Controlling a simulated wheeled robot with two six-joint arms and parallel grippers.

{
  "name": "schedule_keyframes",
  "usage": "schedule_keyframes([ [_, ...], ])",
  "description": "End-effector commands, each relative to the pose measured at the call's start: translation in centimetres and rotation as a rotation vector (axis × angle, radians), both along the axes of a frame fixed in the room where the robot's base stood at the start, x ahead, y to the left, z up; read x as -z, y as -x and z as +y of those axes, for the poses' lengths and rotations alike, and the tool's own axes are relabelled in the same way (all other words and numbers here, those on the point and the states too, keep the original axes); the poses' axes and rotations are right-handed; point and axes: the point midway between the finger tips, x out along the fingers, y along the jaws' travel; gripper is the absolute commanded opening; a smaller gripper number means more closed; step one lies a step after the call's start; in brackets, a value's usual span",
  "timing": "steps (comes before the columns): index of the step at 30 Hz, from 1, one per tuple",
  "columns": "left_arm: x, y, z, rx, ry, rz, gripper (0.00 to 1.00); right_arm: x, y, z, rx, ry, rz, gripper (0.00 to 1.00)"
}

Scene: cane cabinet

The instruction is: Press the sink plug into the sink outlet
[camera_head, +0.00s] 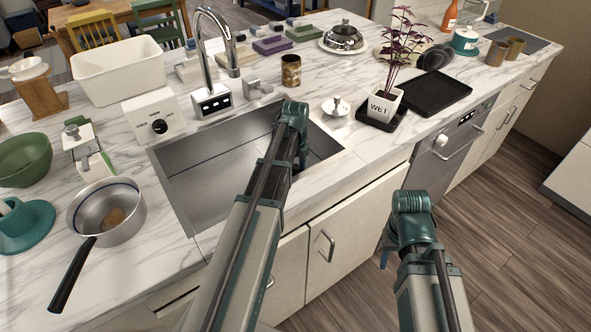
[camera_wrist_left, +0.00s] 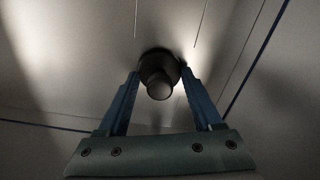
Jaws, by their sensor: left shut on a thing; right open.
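The sink (camera_head: 200,185) is a steel basin set in the marble counter. My left arm reaches over it, and my left gripper (camera_wrist_left: 160,80) points down into the basin. In the left wrist view a dark round plug (camera_wrist_left: 158,63) with a knob sits between the fingertips, and the fingers are shut on its knob. The sink outlet is hidden behind the arm and plug, so I cannot tell whether the plug is seated. My right gripper (camera_head: 386,252) is open and empty, low in front of the cabinets.
A faucet (camera_head: 215,50) stands behind the sink. A small white round piece with a silver knob (camera_head: 336,108) and a potted plant (camera_head: 384,105) stand to the right. A saucepan (camera_head: 105,212) is to the left. The basin's left part is clear.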

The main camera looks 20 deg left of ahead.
Motion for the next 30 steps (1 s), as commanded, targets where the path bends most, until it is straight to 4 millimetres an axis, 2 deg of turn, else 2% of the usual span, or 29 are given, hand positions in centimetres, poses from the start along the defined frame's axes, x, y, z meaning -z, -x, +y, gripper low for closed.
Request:
schedule_keyframes([
  [8,0.8,0.0,0.0,0.000,0.000,0.000,0.11,0.8,0.0,0.0,0.000,0.000,0.000,0.50],
  [9,0.6,0.0,0.0,0.000,0.000,0.000,0.74,0.6,0.0,0.0,0.000,0.000,0.000,0.50],
  [13,0.6,0.0,0.0,0.000,0.000,0.000,0.97,0.6,0.0,0.0,0.000,0.000,0.000,0.50],
  [14,0.6,0.0,0.0,0.000,0.000,0.000,1.00,0.6,0.0,0.0,0.000,0.000,0.000,0.50],
  [23,0.5,0.0,0.0,0.000,0.000,0.000,1.00,0.5,0.0,0.0,0.000,0.000,0.000,0.50],
  [30,-1.0,0.0,0.0,0.000,0.000,0.000,1.00,-1.0,0.0,0.0,0.000,0.000,0.000,0.50],
])
